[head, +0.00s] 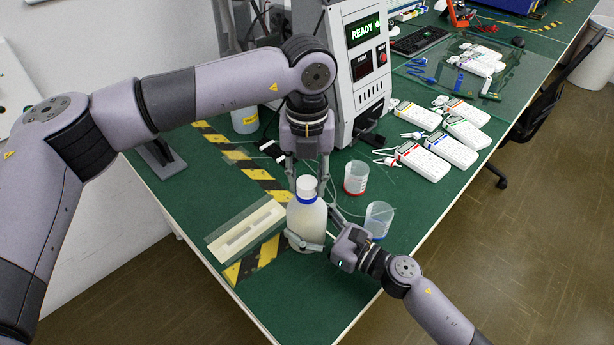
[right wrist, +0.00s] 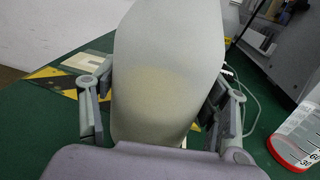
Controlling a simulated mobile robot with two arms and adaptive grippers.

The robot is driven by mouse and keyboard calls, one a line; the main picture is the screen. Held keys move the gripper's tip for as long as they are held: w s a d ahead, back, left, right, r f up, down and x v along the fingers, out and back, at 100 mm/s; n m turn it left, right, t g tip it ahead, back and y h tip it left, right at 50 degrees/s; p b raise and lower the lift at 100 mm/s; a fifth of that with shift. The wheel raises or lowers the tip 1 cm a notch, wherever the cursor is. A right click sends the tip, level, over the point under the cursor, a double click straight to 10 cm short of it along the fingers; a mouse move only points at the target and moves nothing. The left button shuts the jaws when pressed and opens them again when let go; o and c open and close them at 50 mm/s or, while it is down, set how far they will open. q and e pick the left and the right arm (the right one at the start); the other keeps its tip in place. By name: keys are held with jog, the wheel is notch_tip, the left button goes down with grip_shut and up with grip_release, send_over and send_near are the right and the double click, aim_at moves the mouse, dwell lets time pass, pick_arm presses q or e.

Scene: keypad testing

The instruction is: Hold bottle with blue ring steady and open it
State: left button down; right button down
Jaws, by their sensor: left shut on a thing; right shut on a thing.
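A whitish bottle (head: 306,218) with a blue ring at its neck and a white cap (head: 306,184) stands upright near the front of the green table. My left gripper (head: 307,190) comes down from above and is shut on the cap, with a finger on each side. My right gripper (head: 318,243) comes in from the right, low down, and is shut around the bottle's body. In the right wrist view the bottle (right wrist: 165,80) fills the middle between the two fingers; its cap is out of that view.
A cup with a red base (head: 356,178) and a cup with a blue mark (head: 378,219) stand right of the bottle. A cream holder (head: 245,230) lies to the left. A test machine (head: 358,70) stands behind, with several white keypad devices (head: 423,160) at right.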

aim_at(307, 182)
pick_arm(q)
jog(key=n, duration=0.3)
pick_arm(e)
jog(key=shift+f, duration=0.1)
pick_arm(q)
jog(key=shift+r, duration=0.2)
dwell(0.4)
jog(key=shift+r, duration=0.95)
jog(key=shift+r, duration=2)
pick_arm(e)
jog(key=shift+c, duration=1)
grip_release()
